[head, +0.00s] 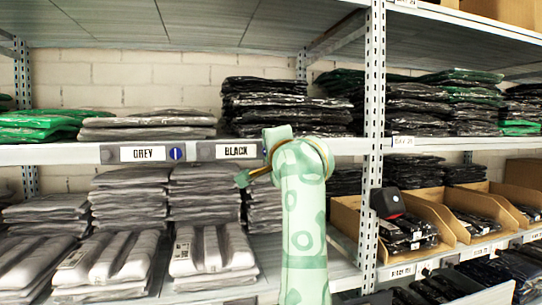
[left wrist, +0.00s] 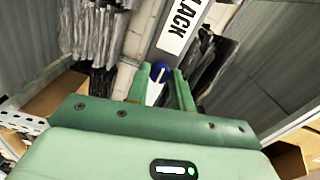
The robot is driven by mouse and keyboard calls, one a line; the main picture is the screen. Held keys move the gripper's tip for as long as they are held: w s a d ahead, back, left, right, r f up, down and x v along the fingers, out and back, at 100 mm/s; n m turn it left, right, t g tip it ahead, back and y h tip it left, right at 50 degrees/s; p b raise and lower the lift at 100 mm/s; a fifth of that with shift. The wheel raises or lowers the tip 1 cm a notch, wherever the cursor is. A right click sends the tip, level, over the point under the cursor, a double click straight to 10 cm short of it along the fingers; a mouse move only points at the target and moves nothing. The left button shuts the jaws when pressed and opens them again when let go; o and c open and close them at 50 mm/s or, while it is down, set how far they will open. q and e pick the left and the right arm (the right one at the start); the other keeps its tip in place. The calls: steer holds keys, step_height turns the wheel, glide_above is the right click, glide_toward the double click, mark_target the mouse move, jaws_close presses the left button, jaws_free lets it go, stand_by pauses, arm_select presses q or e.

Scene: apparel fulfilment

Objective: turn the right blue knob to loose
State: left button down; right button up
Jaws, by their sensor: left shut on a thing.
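The right blue knob (left wrist: 158,71) sits beyond the end of the BLACK label (left wrist: 181,27). In the left wrist view it lies between the fingertips of my left gripper (left wrist: 161,75), which is shut on it. A pale mark shows on its face. In the head view my left gripper (head: 258,160) is at the shelf edge just right of the BLACK label (head: 236,151) and hides this knob. The other blue knob (head: 176,154) is in plain sight beside the GREY label (head: 143,154), with a pale mark on it. My right gripper is not in view.
The shelf edge (head: 60,155) carries the labels. Grey packs (head: 205,185) fill the lower shelf, and black packs (head: 275,105) lie above. A perforated metal upright (head: 374,120) stands to the right. Cardboard bins (head: 437,215) and a black object with red (head: 388,203) are beyond it.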

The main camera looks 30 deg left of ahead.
arm_select(q)
steer(key=c, duration=1.2)
jaws_free()
steer(key=p+v, duration=0.1)
steer(key=v, duration=1.5)
steer(key=shift+p, duration=0.35)
